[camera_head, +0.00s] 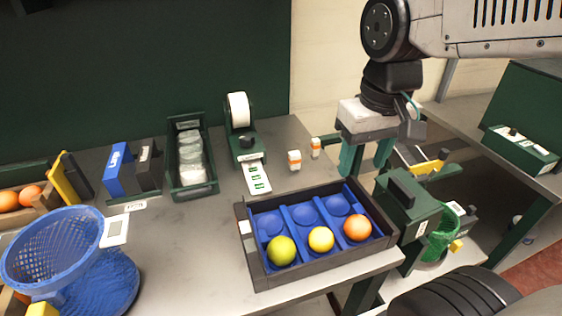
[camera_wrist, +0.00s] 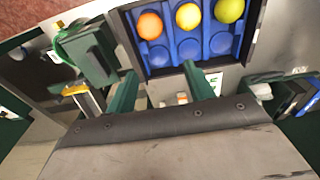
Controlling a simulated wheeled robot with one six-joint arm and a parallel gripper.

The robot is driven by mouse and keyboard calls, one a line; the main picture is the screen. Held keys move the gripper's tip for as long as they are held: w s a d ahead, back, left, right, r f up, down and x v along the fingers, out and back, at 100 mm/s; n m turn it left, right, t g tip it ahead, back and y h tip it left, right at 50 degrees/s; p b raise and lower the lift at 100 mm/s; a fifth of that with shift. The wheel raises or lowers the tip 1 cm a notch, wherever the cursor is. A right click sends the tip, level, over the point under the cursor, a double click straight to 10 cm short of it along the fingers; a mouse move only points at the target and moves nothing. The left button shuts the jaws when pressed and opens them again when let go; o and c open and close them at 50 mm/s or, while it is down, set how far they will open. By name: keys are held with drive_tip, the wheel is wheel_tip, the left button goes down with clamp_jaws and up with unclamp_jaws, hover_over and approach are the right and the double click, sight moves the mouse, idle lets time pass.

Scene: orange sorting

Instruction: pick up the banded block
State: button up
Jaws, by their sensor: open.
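Two small white blocks with orange bands stand on the grey table behind the fruit tray: a nearer banded block (camera_head: 294,160) and a farther banded block (camera_head: 315,148). I cannot tell which one the task names. My gripper (camera_head: 366,157) hangs to the right of both, above the tray's back right corner, with its green fingers apart and nothing between them. In the wrist view my gripper (camera_wrist: 160,88) is open, and a banded block (camera_wrist: 182,98) shows low between the fingers, partly cut off by the gripper body.
A dark tray (camera_head: 251,268) with blue cups holds a green, a yellow and an orange fruit in its front row. A label dispenser (camera_head: 245,146) stands left of the blocks. A blue basket (camera_head: 75,270) is at front left. A dark green box (camera_head: 408,205) is beside the tray's right end.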

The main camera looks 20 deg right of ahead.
drive_tip(key=w+a+f, duration=0.1)
drive_tip(key=w+f, duration=0.2)
drive_tip(key=w, duration=0.9)
drive_tip(key=g, duration=0.1)
hover_over(296, 155)
drive_tip(key=f, duration=0.6)
drive_tip(key=shift+w+d+f, duration=0.15)
drive_tip(key=shift+w+f, duration=0.1)
drive_tip(key=shift+f, duration=0.15)
drive_tip(key=f, duration=0.6)
drive_tip(key=shift+s+a+f, duration=0.2)
drive_tip(key=shift+f, duration=0.45)
drive_tip(key=c, duration=1.1)
